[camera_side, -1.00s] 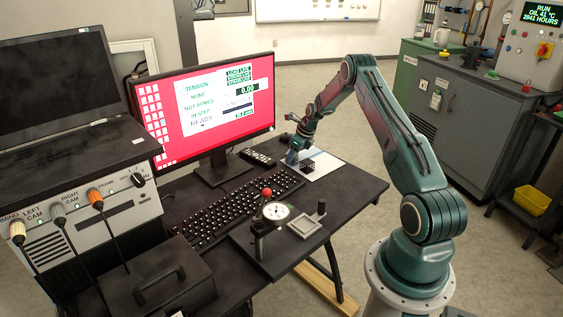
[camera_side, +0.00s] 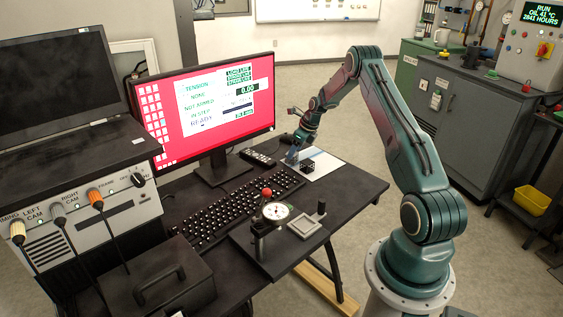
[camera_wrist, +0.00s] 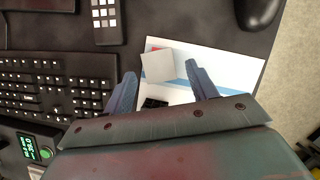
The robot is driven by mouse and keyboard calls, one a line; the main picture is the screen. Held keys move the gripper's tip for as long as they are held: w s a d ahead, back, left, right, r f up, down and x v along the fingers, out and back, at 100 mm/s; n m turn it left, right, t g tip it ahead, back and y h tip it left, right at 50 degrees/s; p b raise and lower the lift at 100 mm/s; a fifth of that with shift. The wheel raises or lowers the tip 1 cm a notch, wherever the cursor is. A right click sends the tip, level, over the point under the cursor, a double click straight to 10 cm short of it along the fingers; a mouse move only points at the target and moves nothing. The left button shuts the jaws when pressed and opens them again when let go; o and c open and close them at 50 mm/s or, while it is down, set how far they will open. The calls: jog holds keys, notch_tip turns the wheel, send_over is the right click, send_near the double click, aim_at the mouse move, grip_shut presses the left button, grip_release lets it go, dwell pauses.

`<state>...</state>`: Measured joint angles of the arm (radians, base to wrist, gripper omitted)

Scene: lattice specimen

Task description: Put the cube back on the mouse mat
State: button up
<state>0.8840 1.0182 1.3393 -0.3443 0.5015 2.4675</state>
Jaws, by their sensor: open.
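A small dark lattice cube (camera_side: 307,167) sits on the near left part of the pale mouse mat (camera_side: 324,166) in the side view. My gripper (camera_side: 291,160) is low over the mat's left end, just left of the cube. In the wrist view my open gripper (camera_wrist: 161,78) has its fingers apart over the mat (camera_wrist: 220,95), which is white with a blue band. A dark piece, seemingly the cube (camera_wrist: 155,103), shows between the fingers, mostly hidden by my gripper body. No grip on it is visible.
A pale grey square (camera_wrist: 157,65) lies over the mat; its height is unclear. A keyboard (camera_side: 238,208), a remote-like keypad (camera_side: 257,158) and a monitor (camera_side: 212,105) stand nearby. A dial gauge stand (camera_side: 272,215) is at the desk's front. A black mouse (camera_wrist: 258,10) lies beyond the mat.

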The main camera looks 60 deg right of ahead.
jog(key=v, duration=0.9)
jog(key=shift+r, duration=0.15)
jog(key=s+a+r+n, duration=0.2)
jog(key=a+r+n, duration=0.75)
jog(key=a, duration=0.35)
jog(key=s+a+r+n, duration=0.1)
jog(key=a+r+n, duration=0.7)
jog(key=a+r, duration=0.45)
jog(key=s+a+n+t, duration=0.1)
jog(key=s+a+n, duration=1.6)
jog(key=s, duration=0.4)
jog(key=shift+f+n, duration=0.3)
jog(key=shift+n, duration=0.45)
